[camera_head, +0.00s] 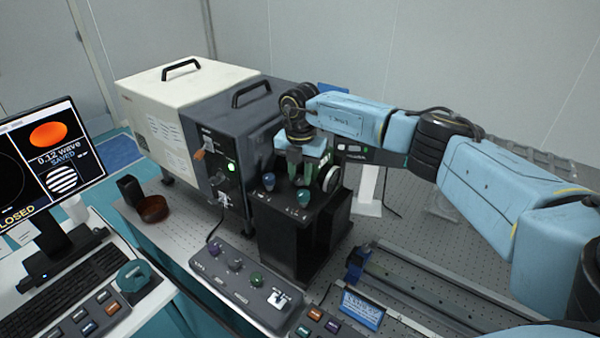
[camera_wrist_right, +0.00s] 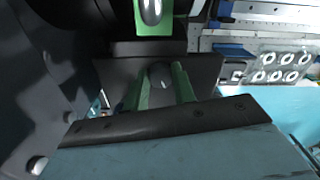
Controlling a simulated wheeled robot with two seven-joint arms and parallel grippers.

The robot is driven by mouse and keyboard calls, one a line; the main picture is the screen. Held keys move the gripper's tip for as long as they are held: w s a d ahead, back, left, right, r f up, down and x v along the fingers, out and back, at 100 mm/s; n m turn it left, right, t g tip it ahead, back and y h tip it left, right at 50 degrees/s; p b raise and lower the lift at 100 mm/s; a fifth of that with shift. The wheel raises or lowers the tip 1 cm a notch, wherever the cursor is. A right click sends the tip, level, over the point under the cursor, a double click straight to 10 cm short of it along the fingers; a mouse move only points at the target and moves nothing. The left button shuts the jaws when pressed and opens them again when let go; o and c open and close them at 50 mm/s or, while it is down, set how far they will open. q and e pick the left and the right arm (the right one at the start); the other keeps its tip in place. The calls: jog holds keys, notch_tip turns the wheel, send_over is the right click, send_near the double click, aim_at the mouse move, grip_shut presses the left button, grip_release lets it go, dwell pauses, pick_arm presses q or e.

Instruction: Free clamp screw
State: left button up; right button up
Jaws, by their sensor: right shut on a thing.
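My right gripper (camera_head: 302,172) reaches down onto the top of a black block-like mount (camera_head: 290,228). In the right wrist view its two green fingers (camera_wrist_right: 164,84) are shut on a small dark grey knob (camera_wrist_right: 160,74), which looks like the clamp screw. The knob stands on a dark plate, and the gripper hides it in the head view. My left gripper is not in view.
A white and dark grey instrument box (camera_head: 222,140) stands close behind and left of the mount. A control panel (camera_head: 240,280) with knobs lies in front. A rail (camera_head: 430,295) runs at the right. A monitor (camera_head: 48,160) and a brown bowl (camera_head: 153,208) are at the left.

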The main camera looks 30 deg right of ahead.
aim_at(300, 177)
jog(key=o, duration=1)
jog(key=shift+r, duration=0.1)
notch_tip(300, 177, up, 13)
jog(key=b, duration=0.2)
jog(key=shift+r, duration=0.2)
jog(key=shift+f, duration=0.1)
